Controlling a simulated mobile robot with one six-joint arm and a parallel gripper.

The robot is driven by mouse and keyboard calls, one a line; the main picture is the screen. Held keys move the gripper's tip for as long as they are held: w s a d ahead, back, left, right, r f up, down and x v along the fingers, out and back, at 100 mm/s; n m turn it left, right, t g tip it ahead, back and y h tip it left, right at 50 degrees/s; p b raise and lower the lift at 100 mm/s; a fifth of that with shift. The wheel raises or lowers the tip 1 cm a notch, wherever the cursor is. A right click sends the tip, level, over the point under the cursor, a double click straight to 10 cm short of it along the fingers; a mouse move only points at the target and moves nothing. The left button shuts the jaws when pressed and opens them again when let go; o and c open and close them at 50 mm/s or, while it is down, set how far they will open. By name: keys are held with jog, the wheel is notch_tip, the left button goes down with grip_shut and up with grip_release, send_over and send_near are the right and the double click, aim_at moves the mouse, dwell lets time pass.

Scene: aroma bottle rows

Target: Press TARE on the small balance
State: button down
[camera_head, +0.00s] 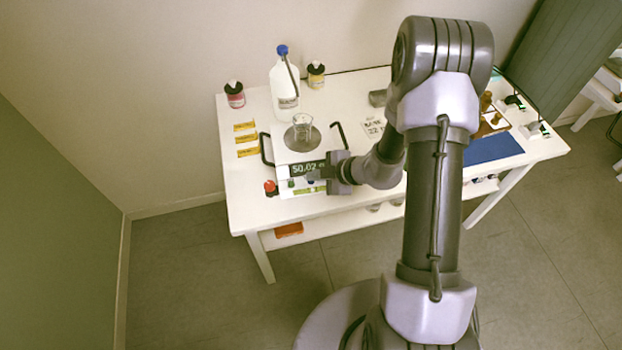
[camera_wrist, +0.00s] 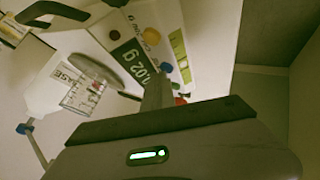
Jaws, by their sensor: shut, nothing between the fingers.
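The small balance (camera_head: 283,152) stands at the front left of the white table, with a round pan and a lit display (camera_head: 306,168) that reads about 50.02 g. A glass beaker (camera_head: 302,127) stands on the pan. My gripper (camera_head: 314,175) is shut and empty, low over the balance's front panel; contact cannot be told. In the wrist view, my gripper's fingers (camera_wrist: 157,82) lie beside the display (camera_wrist: 134,62) and a blue round button (camera_wrist: 167,68). An orange-brown round button (camera_wrist: 151,36) is farther up. I cannot read a TARE label.
A red knob (camera_head: 270,188) stands by the balance's left front corner. Dark bent handles (camera_head: 265,150) flank the balance. Behind are a blue-capped bottle (camera_head: 285,88) and two small jars (camera_head: 235,94). Yellow labels (camera_head: 246,139) lie to the left; a blue mat (camera_head: 492,148) lies right.

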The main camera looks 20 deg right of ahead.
aim_at(314, 183)
jog(key=shift+r+p, duration=0.65)
jog(key=shift+r, duration=0.05)
notch_tip(314, 183, up, 5)
jog(key=p, duration=0.5)
dwell(0.5)
